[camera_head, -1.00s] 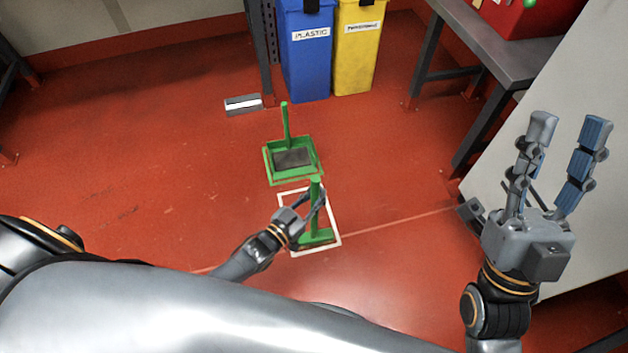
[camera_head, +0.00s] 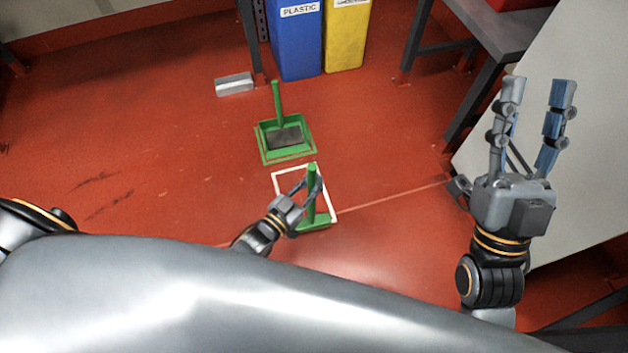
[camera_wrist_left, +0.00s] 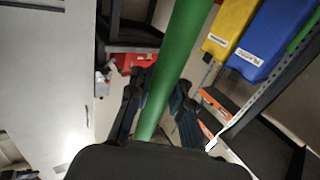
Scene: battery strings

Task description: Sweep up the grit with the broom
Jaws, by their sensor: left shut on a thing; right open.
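The green broom (camera_head: 312,222) stands upright near the lower end of a white floor outline (camera_head: 333,205). My left gripper (camera_head: 312,187) is shut on its green handle, near the top. In the left wrist view the handle (camera_wrist_left: 175,75) runs between the dark fingers of my left gripper (camera_wrist_left: 158,108). A green dustpan (camera_head: 262,146) with an upright handle lies beyond the broom; its inside is dark. I cannot clearly make out grit. My right gripper (camera_head: 535,95) is open and empty, raised at the right.
A blue bin (camera_head: 297,45) and a yellow bin (camera_head: 345,40) stand at the back. A grey table (camera_head: 500,30) is at the back right. Dark smears (camera_head: 105,205) mark the red floor at left, which is otherwise open.

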